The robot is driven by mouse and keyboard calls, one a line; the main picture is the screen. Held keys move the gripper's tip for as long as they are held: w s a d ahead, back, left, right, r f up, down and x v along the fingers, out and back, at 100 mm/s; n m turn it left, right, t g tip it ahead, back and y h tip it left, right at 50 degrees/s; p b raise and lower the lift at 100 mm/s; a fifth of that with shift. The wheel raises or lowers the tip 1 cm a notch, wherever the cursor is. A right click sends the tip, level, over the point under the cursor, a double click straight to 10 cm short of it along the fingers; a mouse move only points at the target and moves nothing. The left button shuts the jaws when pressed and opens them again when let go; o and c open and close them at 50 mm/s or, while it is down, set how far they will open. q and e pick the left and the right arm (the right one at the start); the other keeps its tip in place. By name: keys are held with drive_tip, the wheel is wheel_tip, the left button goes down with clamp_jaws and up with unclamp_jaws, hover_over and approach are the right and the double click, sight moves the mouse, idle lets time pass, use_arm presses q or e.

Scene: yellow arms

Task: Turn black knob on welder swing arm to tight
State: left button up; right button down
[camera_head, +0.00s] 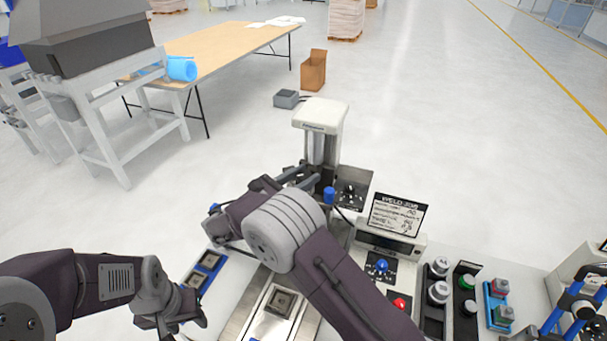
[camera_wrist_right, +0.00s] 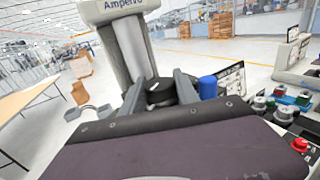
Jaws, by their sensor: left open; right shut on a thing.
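The welder (camera_head: 320,117) stands at the centre with a pale head; its grey column also shows in the right wrist view (camera_wrist_right: 132,48). The black knob (camera_wrist_right: 160,92) is low on the column's front, between the fingers of my right gripper (camera_wrist_right: 160,88). That gripper is shut on the knob. In the head view, my right forearm and wrist hide much of the swing arm, and the knob is hard to make out. My left gripper (camera_head: 182,322) is open and empty at the lower left, well away from the welder. I cannot read the knob's tightness.
A blue cap (camera_head: 329,195) stands close right of my right gripper. A weld sign (camera_head: 396,214), a red button (camera_head: 399,304) and several other buttons are to the right. Blue trays (camera_head: 208,261) lie near my left gripper. A wooden table (camera_head: 215,55) stands behind, with open floor around.

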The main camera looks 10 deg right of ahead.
drive_tip(key=shift+m+g+h, duration=0.3)
drive_tip(key=shift+m+g, duration=0.1)
drive_tip(key=shift+g, duration=0.2)
drive_tip(key=c, duration=1.1)
unclamp_jaws()
drive_tip(key=shift+c, duration=0.2)
drive_tip(key=shift+o, duration=1.2)
drive_tip(key=shift+w+d, duration=0.1)
drive_tip(key=shift+d, duration=0.05)
drive_tip(key=b+v, duration=0.2)
drive_tip(key=v, duration=0.7)
